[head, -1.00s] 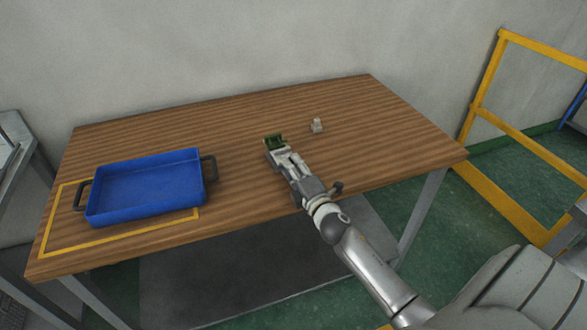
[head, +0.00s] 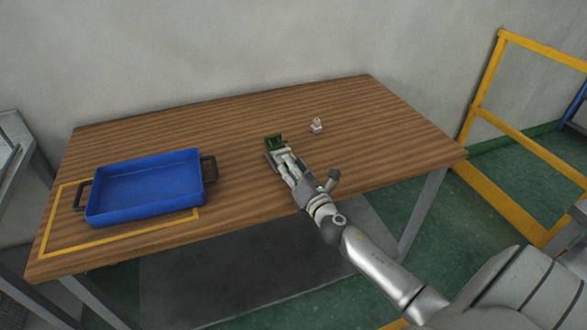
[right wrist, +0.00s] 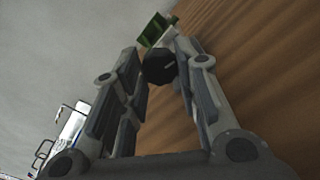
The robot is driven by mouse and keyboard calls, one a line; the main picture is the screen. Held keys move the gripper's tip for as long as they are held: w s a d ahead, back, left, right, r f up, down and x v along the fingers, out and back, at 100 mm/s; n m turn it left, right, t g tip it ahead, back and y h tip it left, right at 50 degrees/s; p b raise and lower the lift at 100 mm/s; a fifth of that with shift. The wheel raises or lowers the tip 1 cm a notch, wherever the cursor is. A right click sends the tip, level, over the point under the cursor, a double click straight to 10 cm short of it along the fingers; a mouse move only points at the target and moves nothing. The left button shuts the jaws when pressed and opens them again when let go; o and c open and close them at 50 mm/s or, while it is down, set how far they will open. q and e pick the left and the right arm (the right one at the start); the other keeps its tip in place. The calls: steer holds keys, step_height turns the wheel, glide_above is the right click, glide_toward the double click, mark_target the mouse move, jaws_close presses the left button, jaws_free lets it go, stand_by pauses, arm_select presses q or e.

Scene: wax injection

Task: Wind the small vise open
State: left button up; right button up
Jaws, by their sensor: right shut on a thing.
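The small green vise (head: 274,140) stands on the wooden table, right of its middle. In the right wrist view the vise's green body (right wrist: 154,31) shows past the fingertips, partly hidden. My right gripper (head: 283,155) reaches the vise from the front. In the right wrist view, the fingers of my right gripper (right wrist: 161,58) are shut on the vise's dark, faceted knob (right wrist: 158,69), one on each side. The jaws of the vise are too small and too covered to tell how far apart they are. My left gripper is not in view.
A small light-grey object (head: 317,126) stands right of the vise. A yellow railing (head: 520,120) is beyond the table's right side.

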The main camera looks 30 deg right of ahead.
steer(key=shift+f+n, duration=0.1)
steer(key=shift+n, duration=0.2)
steer(key=o, duration=1)
steer(key=shift+s, duration=0.1)
steer(key=s, duration=0.4)
steer(key=s+a, duration=0.1)
steer(key=s, duration=0.6)
steer(key=shift+s+a, duration=0.35)
steer(key=shift+a, duration=0.05)
